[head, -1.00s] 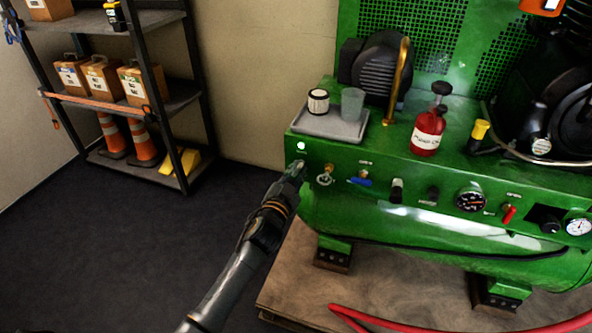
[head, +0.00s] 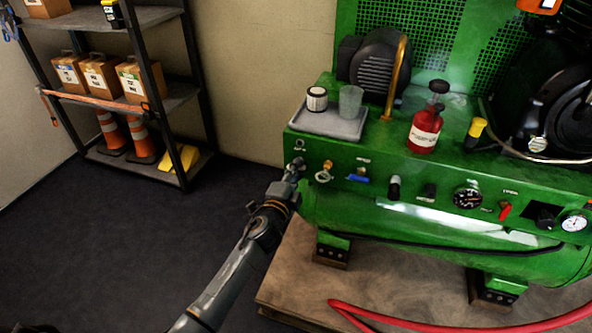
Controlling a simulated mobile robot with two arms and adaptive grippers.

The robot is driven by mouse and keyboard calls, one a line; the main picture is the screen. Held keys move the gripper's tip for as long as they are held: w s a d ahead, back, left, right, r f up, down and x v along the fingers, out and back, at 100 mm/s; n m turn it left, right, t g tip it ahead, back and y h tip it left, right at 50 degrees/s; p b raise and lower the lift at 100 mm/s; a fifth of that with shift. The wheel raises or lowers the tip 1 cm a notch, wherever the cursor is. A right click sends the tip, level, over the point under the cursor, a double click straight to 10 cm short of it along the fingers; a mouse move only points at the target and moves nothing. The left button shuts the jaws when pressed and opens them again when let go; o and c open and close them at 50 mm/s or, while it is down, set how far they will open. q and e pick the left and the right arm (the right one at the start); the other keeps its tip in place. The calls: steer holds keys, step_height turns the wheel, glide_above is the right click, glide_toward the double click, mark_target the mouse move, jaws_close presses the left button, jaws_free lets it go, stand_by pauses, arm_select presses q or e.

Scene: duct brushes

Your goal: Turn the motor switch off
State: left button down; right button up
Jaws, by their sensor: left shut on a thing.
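The green machine (head: 420,222) stands on the right, with a row of controls along its front face. My left gripper (head: 296,167) is at the far left end of that row, shut on the motor switch. The fingers hide most of the switch, and its exact position cannot be read. A small indicator lamp (head: 300,144) just above it looks dark, with a small unreadable label below. My right gripper is not in view.
A grey tray (head: 333,124) with a filter and cup, and a red bottle (head: 426,130), stand on top. A shelf (head: 160,100) stands at left; floor between is clear.

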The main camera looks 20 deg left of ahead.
arm_select(q)
steer(key=shift+f+m, duration=0.1)
steer(key=shift+m, duration=1)
steer(key=c, duration=1.4)
jaws_free()
steer(key=s, duration=1.2)
steer(key=shift+a, duration=0.2)
